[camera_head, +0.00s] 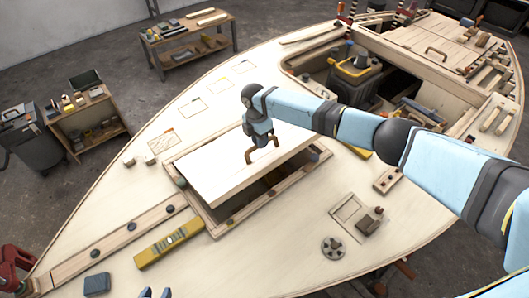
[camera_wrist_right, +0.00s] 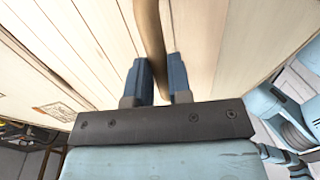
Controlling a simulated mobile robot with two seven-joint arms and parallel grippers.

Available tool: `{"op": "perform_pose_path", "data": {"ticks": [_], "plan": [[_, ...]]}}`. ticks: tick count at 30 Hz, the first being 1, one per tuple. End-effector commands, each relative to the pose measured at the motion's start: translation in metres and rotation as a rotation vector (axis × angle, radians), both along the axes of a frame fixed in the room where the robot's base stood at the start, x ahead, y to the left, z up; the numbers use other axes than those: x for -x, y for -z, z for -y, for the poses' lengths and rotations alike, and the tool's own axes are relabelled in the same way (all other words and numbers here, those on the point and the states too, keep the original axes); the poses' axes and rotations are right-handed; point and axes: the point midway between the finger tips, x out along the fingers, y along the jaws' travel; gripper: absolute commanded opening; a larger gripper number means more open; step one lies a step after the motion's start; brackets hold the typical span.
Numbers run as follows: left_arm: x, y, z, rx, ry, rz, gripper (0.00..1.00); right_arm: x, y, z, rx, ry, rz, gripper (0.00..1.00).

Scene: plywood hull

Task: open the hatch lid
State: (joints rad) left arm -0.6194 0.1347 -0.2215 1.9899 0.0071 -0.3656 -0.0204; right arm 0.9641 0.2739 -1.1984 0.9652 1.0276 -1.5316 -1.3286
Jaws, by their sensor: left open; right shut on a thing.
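The hatch lid (camera_head: 215,160) is a pale wooden panel over a framed opening in the deck. It is tilted up, with a dark gap (camera_head: 255,190) under its near edge. My right gripper (camera_head: 258,150) is shut on the lid's brown curved handle (camera_head: 272,145). In the right wrist view the handle (camera_wrist_right: 150,30) runs between the two blue fingers of my right gripper (camera_wrist_right: 160,78), with the pale planks of the lid (camera_wrist_right: 90,50) behind.
A yellow level (camera_head: 168,245) lies on the deck near the hatch frame (camera_head: 215,228). A dark block (camera_head: 97,284), a round fitting (camera_head: 332,247) and a small box (camera_head: 368,224) also lie on the deck. The cockpit opening (camera_head: 400,95) is behind my right arm.

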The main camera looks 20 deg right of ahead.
Motion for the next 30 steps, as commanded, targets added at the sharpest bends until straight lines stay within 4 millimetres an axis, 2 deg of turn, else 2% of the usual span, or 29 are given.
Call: {"op": "perform_pose_path", "data": {"ticks": [6,12,18,30], "plan": [[0.001,0.009,0.001,0.001,0.001,-0.008,0.43,-0.022,-0.029,-0.010,0.009,0.000,-0.021,0.00],[0.002,0.015,0.005,0.006,0.008,-0.012,0.43,-0.036,-0.046,-0.016,0.008,0.000,-0.020,0.00],[0.002,0.015,0.006,0.008,0.010,-0.010,0.43,-0.043,-0.052,-0.018,0.009,0.000,-0.019,0.00],[0.000,0.013,0.004,0.006,0.008,-0.004,0.43,-0.044,-0.053,-0.019,0.008,0.000,-0.018,0.00]]}}
